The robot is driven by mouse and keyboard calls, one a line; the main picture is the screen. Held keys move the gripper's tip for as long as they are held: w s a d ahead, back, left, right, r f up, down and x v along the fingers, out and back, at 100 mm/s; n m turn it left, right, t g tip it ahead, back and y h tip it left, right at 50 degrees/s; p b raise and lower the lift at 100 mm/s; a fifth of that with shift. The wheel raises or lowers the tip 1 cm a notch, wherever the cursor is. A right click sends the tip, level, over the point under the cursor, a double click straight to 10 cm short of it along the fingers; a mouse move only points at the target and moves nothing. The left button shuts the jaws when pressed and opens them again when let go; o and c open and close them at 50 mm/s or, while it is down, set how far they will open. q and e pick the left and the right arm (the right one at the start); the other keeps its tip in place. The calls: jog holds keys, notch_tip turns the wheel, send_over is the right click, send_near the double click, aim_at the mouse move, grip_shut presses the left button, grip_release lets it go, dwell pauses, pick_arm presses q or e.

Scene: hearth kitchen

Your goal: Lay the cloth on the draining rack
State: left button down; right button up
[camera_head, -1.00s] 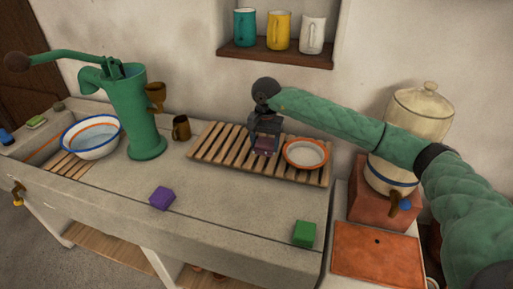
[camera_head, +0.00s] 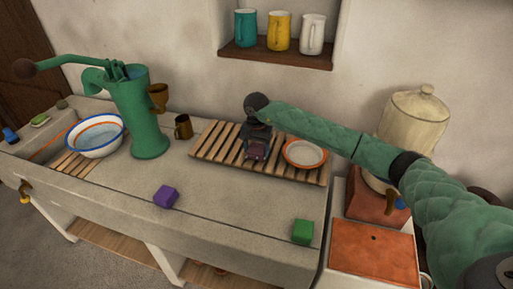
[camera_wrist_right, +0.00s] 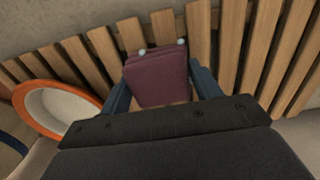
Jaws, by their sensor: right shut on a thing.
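The cloth (camera_wrist_right: 158,80) is a folded, dark maroon piece between the two fingers of my right gripper (camera_wrist_right: 162,84) in the right wrist view. In the head view the cloth (camera_head: 257,152) shows small below my right gripper (camera_head: 256,142). My right gripper is shut on it, over the middle of the wooden slatted draining rack (camera_head: 215,143). The slats of the rack (camera_wrist_right: 232,40) show right behind the cloth; I cannot tell whether the cloth touches them. My left gripper is not in view.
An orange-rimmed white dish (camera_head: 305,154) sits on the rack just right of my gripper. A brown mug (camera_head: 183,127) and the green pump (camera_head: 143,115) stand left of the rack. A purple block (camera_head: 166,196) and a green block (camera_head: 303,232) lie on the counter in front.

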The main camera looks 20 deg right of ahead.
jog(key=shift+f, duration=0.35)
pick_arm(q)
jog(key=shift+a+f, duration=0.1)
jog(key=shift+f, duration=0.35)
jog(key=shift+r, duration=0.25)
pick_arm(e)
jog(key=shift+f, duration=0.1)
jog(key=o, duration=1.1)
jog(key=shift+c, duration=0.2)
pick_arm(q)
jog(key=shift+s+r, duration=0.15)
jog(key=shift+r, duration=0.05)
